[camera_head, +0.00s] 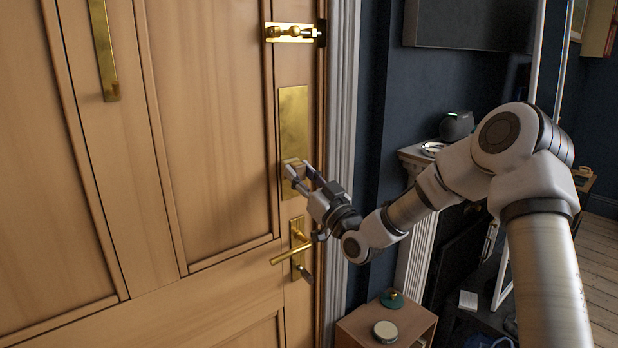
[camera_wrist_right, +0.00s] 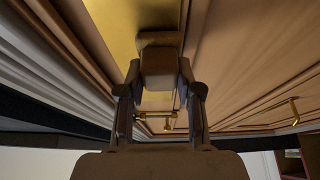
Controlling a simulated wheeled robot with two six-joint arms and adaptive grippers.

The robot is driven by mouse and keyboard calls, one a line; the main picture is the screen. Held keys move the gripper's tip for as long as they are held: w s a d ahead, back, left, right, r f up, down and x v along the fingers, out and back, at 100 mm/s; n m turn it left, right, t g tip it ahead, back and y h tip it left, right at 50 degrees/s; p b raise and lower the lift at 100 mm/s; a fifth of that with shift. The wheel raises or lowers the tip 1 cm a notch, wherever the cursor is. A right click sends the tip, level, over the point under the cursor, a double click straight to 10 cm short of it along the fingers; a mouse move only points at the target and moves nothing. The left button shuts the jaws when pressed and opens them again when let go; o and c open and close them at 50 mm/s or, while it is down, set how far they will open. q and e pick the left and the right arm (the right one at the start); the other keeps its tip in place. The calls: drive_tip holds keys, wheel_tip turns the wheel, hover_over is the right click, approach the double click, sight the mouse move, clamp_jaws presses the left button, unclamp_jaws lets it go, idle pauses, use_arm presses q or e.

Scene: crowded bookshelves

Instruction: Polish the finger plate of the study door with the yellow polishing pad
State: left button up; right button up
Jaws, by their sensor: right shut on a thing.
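The study door (camera_head: 215,110) is pale panelled wood and fills the left of the head view. Its brass finger plate (camera_head: 293,120) is a tall upright rectangle near the door's right edge; part of it also shows in the wrist view (camera_wrist_right: 112,22). My right gripper (camera_head: 299,178) is at the plate's lower end, shut on the polishing pad (camera_wrist_right: 158,65). The pad is a small block, shaded brown in the wrist view, with its far face against or very close to the plate. Exact contact cannot be told. My left gripper is not in view.
A brass lever handle (camera_head: 291,250) sticks out just below the plate, and a brass bolt (camera_head: 291,32) sits above it. A long pull handle (camera_head: 103,50) is at left. A white door frame (camera_head: 343,130) borders the door. A low wooden cabinet (camera_head: 357,328) holds a round tin (camera_head: 385,332).

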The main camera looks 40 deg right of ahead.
drive_tip(key=shift+a, duration=0.75)
drive_tip(key=s, duration=0.5)
drive_tip(key=shift+s+d+p, duration=0.25)
drive_tip(key=shift+s+p, duration=0.15)
